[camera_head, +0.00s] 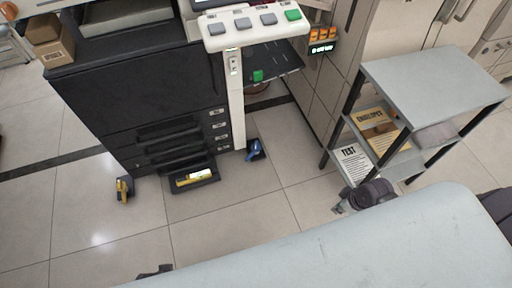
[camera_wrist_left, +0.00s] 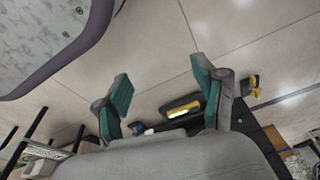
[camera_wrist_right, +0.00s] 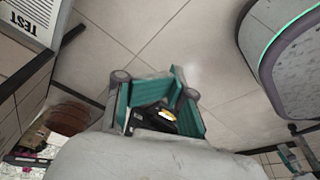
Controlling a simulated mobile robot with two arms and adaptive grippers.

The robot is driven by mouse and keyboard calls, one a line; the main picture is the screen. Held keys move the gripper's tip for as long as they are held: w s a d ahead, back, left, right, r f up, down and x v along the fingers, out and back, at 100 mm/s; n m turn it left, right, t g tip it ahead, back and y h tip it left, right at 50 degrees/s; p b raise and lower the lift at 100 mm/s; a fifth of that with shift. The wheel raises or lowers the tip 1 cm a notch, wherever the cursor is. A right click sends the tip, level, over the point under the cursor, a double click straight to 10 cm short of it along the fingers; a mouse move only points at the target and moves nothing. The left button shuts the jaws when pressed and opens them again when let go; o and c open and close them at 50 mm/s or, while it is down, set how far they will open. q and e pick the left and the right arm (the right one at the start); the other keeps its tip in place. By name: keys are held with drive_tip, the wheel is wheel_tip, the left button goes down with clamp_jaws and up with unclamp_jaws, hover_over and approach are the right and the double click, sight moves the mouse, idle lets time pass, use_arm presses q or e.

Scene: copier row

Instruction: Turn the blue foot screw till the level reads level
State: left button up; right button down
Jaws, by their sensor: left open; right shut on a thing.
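The blue foot screw (camera_head: 254,150) stands on the floor at the foot of the copier's white column, and shows small in the left wrist view (camera_wrist_left: 148,131). A dark level with a yellow vial (camera_head: 195,178) sits low at the copier's front; its bubble is too small to read. My right gripper (camera_head: 340,208) is in front of the shelf, away from the screw. In the right wrist view, its teal pads (camera_wrist_right: 155,97) are shut on a small black thing with a bright yellowish patch (camera_wrist_right: 165,115), not clearly identifiable. My left gripper (camera_wrist_left: 160,92) is open and empty.
A yellow foot screw (camera_head: 123,190) stands at the copier's left front corner. The black copier (camera_head: 120,105) has a button panel (camera_head: 255,26). A grey shelf (camera_head: 430,75) at right holds a TEST paper (camera_head: 352,163). The tiled floor between is clear.

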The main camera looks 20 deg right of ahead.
use_arm(q)
wheel_tip(320, 180, up, 6)
drive_tip(key=w+b, duration=0.2)
use_arm(e)
drive_tip(key=w+d+n, duration=0.1)
drive_tip(key=d, duration=0.5)
drive_tip(key=shift+d, duration=0.2)
use_arm(q)
drive_tip(key=shift+d+r, duration=0.1)
use_arm(e)
drive_tip(key=shift+a, duration=0.1)
drive_tip(key=s+a+m, duration=0.2)
drive_tip(key=a, duration=0.9)
drive_tip(key=s+a+m, duration=0.1)
drive_tip(key=a+m, duration=0.1)
drive_tip(key=a, duration=1)
drive_tip(key=shift+s+m+h, duration=0.35)
drive_tip(key=shift+m+h, duration=0.05)
use_arm(q)
drive_tip(key=shift+r, duration=0.1)
